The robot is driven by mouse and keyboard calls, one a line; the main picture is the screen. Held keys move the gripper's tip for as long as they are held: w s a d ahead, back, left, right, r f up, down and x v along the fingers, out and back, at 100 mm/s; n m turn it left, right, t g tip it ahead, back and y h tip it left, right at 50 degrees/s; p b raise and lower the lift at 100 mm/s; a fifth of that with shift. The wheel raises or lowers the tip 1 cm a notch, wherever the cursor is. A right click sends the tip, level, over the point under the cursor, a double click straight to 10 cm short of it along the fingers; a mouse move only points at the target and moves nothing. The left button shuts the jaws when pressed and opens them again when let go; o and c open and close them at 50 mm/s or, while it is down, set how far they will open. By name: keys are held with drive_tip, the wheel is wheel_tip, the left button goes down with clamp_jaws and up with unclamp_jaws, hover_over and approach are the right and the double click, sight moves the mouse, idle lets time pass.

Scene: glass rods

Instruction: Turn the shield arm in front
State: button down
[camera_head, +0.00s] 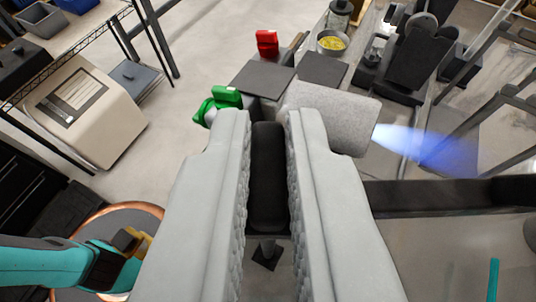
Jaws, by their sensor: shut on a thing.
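My gripper (267,120) has its two grey padded fingers pointing up the picture, closed around a dark rounded upright bar (268,180). The bar looks like the handle of the shield arm, but its ends are partly hidden between the fingers. A long dark beam (450,193) runs from beside the right finger to the right edge. I cannot tell whether it joins the held bar. No shield is clearly visible. Just beyond my fingertips is a grey cylindrical torch (330,108) with a blue flame (420,143) pointing right.
A green knob (222,102) and a red knob (267,42) sit by the torch. Behind it are dark plates (322,69) and a bowl with yellow contents (331,42). A beige machine (85,110) and wire shelf stand left. A teal tool (50,262) lies lower left.

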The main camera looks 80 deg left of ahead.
idle(0.3)
drive_tip(key=c, duration=1.5)
unclamp_jaws()
